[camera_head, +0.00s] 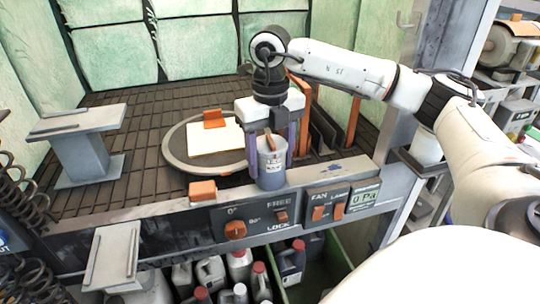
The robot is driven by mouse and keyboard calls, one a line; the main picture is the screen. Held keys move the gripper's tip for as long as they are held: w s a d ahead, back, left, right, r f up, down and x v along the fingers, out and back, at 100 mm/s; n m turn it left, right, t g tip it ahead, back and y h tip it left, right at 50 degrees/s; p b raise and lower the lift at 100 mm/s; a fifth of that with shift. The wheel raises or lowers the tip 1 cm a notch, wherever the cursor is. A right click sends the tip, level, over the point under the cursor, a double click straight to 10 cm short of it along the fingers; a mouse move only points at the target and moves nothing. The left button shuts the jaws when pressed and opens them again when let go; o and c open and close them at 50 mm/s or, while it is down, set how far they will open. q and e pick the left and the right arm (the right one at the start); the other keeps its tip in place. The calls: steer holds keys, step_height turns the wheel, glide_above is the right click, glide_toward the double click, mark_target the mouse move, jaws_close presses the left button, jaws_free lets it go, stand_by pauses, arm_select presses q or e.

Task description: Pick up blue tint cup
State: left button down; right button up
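The blue tint cup (272,172), a blue-grey cup with a pale label, stands upright at the front ledge of the booth, in the middle of the head view. My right gripper (272,150) comes down on it from above, with one finger on each side. The fingers are apart with the cup between them, and the left finger looks very close to its side. I cannot tell whether both fingers press on it. A brownish piece shows at the cup's top. My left gripper is not in view.
A round turntable (180,158) with a white sheet and an orange block (214,118) lies behind and left of the cup. A control panel (260,222) with orange knobs runs below. A grey stand (82,150) is at left. Bottles (210,272) fill the space beneath.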

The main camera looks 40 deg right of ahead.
steer(key=c, duration=0.4)
steer(key=shift+o, duration=0.2)
steer(key=shift+r, duration=0.1)
